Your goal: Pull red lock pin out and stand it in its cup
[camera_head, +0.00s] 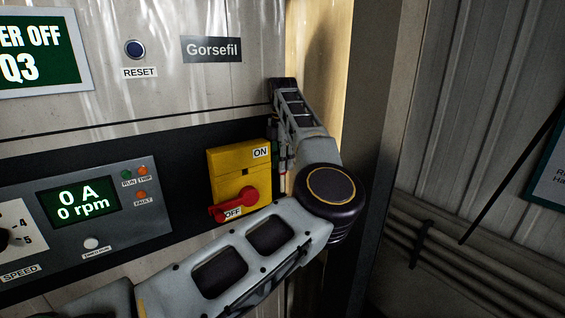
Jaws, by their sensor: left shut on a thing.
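A yellow switch box (227,167) with ON and OFF labels is on the dark panel. Its red handle (234,206) slants down-left by the OFF label. My left arm reaches in from the lower left, bends at a dark round joint and runs up beside the box. Only a small part of my left gripper (280,158) shows, just right of the yellow box, partly behind my own arm. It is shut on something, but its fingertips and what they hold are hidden. I cannot make out a separate red lock pin or its cup. My right gripper is not in view.
A control panel (80,215) with a display, speed knob and lamps is left of the switch. A RESET button (134,49) and a Gorsefil plate (211,49) are above. The cabinet edge (372,150) stands right of my arm, with pipes (470,262) beyond.

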